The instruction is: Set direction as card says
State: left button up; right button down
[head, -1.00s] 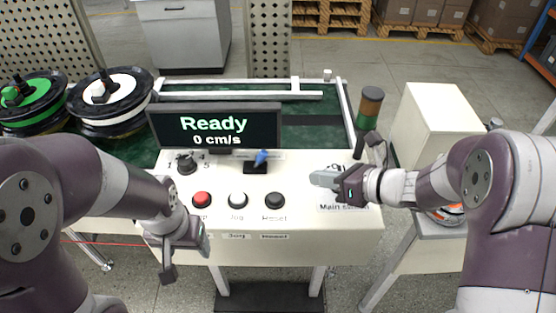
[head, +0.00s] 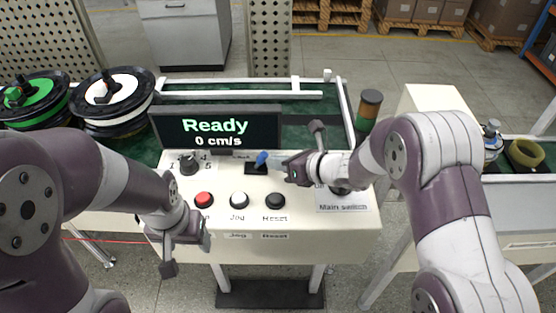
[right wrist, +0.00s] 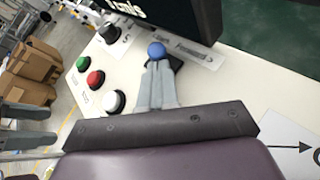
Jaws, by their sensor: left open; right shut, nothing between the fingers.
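The blue-tipped direction lever (head: 262,158) stands on a black base on the white console, below the display. Its round blue knob (right wrist: 156,50) also shows in the right wrist view. My right gripper (head: 281,161) is shut and empty, with its fingertips close beside the lever from the right. In the right wrist view the closed grey fingers (right wrist: 157,82) reach the knob; whether they touch it I cannot tell. A white surface with a black arrow (right wrist: 290,147) is partly visible at lower right there. My left gripper (head: 187,240) is open and empty before the console's left front.
The display (head: 215,127) reads "Ready, 0 cm/s". A black rotary knob (head: 188,165), red button (head: 204,200), white Jog button (head: 239,200) and black Reset button (head: 275,201) sit on the console. A signal tower (head: 369,108) and spools (head: 112,95) stand behind.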

aim_at(260, 177)
jog(key=shift+a+r+n+h, duration=0.3)
jog(key=shift+a+r+h, duration=0.1)
jog(key=shift+h, duration=0.2)
dwell(0.3)
jog(key=shift+a+r+g+h+p, duration=0.3)
jog(key=shift+h+p, duration=0.1)
jog(key=shift+p, duration=0.15)
jog(key=shift+s+a+r+n+h+p, duration=0.1)
jog(key=shift+a+r+n+h+p, duration=0.5)
jog(key=shift+h+p, duration=0.45)
jog(key=shift+a+h+p, duration=0.4)
jog(key=shift+a+h, duration=0.2)
jog(key=shift+h, duration=0.05)
jog(key=shift+a+f, duration=0.1)
jog(key=shift+a, duration=0.25)
jog(key=shift+r+p, duration=0.75)
jog(key=shift+r, duration=0.1)
